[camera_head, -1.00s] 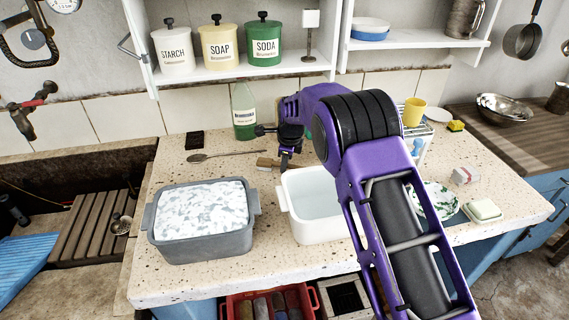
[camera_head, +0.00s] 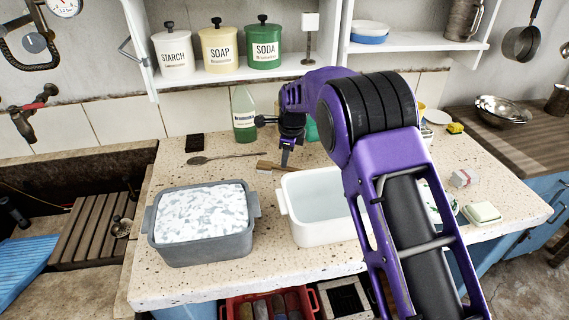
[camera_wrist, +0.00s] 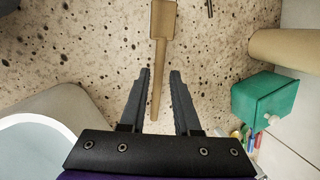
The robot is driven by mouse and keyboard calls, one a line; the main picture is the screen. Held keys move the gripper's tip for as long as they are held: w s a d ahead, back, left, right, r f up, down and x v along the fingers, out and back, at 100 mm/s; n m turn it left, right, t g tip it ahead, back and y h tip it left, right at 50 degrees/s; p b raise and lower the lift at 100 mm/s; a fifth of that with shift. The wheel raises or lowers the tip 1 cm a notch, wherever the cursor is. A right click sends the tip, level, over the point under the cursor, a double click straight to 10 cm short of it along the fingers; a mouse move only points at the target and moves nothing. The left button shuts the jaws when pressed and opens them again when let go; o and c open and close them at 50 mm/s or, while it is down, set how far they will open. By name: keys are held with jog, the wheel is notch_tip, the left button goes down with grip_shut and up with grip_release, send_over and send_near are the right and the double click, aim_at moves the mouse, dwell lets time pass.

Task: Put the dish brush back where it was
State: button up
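The dish brush (camera_head: 265,166) lies on the speckled stone counter behind the white basin, with its brown handle running right, under my gripper. In the wrist view its wooden head (camera_wrist: 163,20) is at the top and its handle runs down between my fingers. My gripper (camera_head: 285,162) points down over the handle. In the wrist view my gripper (camera_wrist: 160,73) is open, one finger on each side of the handle, with a gap showing on both sides. How high the fingertips are above the counter is hard to tell.
A white basin (camera_head: 289,202) stands just in front, and a grey tub (camera_head: 205,248) of suds stands to its left. A green bottle (camera_head: 244,118), a spoon (camera_head: 198,160) and a black block (camera_head: 195,142) are behind. A green box (camera_wrist: 265,98) is at right in the wrist view.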

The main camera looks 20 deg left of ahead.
jog(key=v, duration=0.7)
jog(key=shift+r, duration=0.1)
